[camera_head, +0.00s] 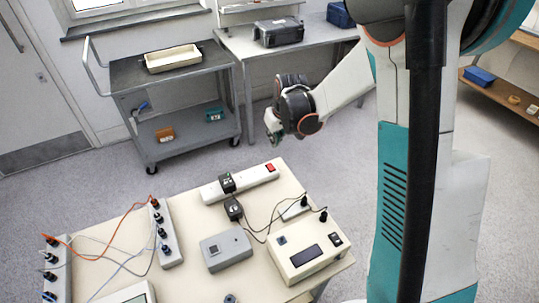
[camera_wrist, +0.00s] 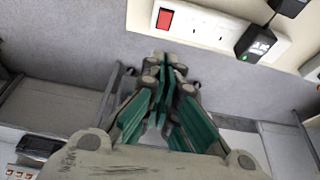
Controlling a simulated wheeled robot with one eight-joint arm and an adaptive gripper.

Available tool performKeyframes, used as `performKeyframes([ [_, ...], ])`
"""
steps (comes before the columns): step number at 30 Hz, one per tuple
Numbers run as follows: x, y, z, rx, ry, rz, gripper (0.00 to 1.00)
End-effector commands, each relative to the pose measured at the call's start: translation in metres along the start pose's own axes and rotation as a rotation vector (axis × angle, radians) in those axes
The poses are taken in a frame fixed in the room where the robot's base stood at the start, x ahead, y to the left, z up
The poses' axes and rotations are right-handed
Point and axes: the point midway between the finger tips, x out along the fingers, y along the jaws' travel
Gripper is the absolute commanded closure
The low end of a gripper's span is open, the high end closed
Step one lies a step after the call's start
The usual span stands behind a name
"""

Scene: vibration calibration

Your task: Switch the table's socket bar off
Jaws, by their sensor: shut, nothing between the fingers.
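A white socket bar (camera_head: 250,178) lies near the far edge of the table (camera_head: 185,200). Its red rocker switch (camera_head: 270,167) is at its right end. In the wrist view the bar (camera_wrist: 210,28) runs along the top, with the red switch (camera_wrist: 166,18) at its left end. A black adapter (camera_wrist: 256,43) with a lit green light is plugged into it. My gripper (camera_head: 271,138) is beyond the table's far edge, near the switch end of the bar. In the wrist view my gripper's fingers (camera_wrist: 170,62) are shut and empty, apart from the bar, pointing toward its switch end.
On the table are a black-cabled adapter (camera_head: 234,208), a grey box (camera_head: 226,250), a cream instrument (camera_head: 308,256), and another socket strip (camera_head: 166,240) with plugs and cables on the left. A grey trolley (camera_head: 185,75) stands behind. Open floor separates trolley and table.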

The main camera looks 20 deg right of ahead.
Motion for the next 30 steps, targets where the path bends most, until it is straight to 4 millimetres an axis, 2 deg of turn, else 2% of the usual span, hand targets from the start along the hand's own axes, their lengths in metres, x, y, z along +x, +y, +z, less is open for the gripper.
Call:
performKeyframes([
  [5,0.017,0.0,0.0,0.0,0.0,0.0,1.0],
  [21,0.117,0.0,0.004,-0.001,0.0,0.0,1.0],
  [25,0.131,0.0,0.007,-0.001,0.0,0.0,1.0],
  [30,0.138,0.0,0.009,0.0,0.0,0.0,1.0],
])
